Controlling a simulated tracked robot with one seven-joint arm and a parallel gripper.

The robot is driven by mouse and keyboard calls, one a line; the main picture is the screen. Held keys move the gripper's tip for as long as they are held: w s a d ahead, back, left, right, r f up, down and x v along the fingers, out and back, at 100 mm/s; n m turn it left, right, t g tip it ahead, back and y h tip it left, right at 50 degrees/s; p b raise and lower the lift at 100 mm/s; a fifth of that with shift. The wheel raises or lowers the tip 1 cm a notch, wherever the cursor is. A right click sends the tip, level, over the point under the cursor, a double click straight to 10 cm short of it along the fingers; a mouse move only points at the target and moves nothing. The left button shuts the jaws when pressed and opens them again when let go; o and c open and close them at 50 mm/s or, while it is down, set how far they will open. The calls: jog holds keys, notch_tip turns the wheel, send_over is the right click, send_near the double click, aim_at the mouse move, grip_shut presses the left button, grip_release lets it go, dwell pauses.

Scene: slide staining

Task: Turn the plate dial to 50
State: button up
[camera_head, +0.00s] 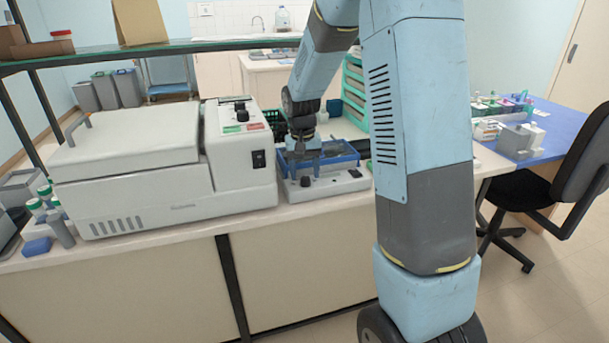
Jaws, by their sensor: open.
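The plate (331,188) is a low, light grey device on the bench, with a dark knob (305,182) at the left of its front face and another small dark control (355,173) at the right. I cannot read any scale, so the dial's setting cannot be told. A blue-rimmed tray (345,153) sits on top of the plate. My gripper (309,170) points down from above, over the front left of the plate, close to the left knob. It is open. Whether its fingers touch the knob cannot be told at this size.
A large white lidded machine (137,170) with a control panel stands close to the left of the plate. A shelf (180,48) runs above it. Green stacked trays (354,92) stand behind. A blue desk (548,128) and black chair (575,170) are to the right.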

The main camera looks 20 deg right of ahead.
aim_at(303, 179)
notch_tip(303, 179, up, 12)
jog(key=shift+a, duration=0.3)
jog(key=shift+r, duration=0.15)
jog(key=s+r+n+t, duration=0.1)
jog(key=s+r, duration=0.3)
jog(key=s, duration=0.3)
jog(key=s+r+t, duration=0.2)
jog(key=s+r, duration=0.2)
jog(key=s, duration=0.2)
jog(key=s+n+t, duration=0.1)
jog(key=s+t, duration=0.1)
jog(key=s, duration=1.4)
jog(key=shift+d+f+t+y, duration=0.3)
jog(key=shift+d+t, duration=0.1)
